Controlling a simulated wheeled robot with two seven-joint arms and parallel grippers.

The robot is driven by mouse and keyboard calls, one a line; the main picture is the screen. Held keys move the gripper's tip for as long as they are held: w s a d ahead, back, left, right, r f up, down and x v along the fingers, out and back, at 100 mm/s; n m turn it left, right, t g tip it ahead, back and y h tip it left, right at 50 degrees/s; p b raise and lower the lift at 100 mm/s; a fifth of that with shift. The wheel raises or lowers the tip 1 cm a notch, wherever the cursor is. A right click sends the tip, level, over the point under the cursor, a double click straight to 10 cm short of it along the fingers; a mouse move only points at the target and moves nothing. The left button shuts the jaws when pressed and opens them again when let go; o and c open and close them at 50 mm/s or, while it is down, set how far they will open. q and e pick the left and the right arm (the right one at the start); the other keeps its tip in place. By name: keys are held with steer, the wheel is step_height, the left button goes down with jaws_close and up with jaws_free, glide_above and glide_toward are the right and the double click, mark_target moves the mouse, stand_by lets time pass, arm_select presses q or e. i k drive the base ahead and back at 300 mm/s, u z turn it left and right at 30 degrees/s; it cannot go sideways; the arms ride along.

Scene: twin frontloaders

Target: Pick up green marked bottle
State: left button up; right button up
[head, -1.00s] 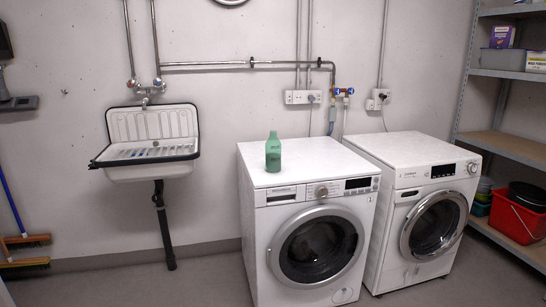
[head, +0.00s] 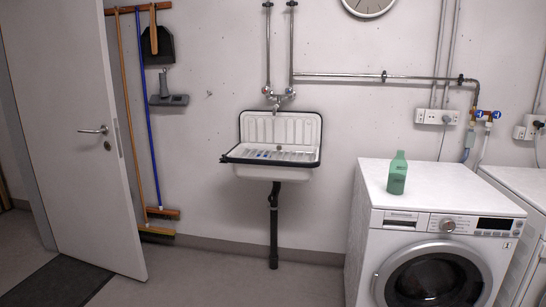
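A green bottle (head: 397,173) stands upright on top of the left washing machine (head: 432,190), towards the machine's left side. Neither of my grippers shows in the head view.
A second white machine (head: 522,186) stands at the right edge. A wall sink (head: 280,128) with a dark drain pipe hangs left of the washer. Brooms (head: 130,105) hang by an open door (head: 72,120) at the left. The floor (head: 215,275) before the sink is clear.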

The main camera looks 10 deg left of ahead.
mark_target(397, 174)
steer(key=u, duration=0.2)
steer(key=i, duration=0.3)
steer(key=u, duration=0.9)
steer(key=i, duration=1.4)
steer(key=z, duration=0.7)
steer(key=i, duration=1.2)
steer(key=z, duration=1.15)
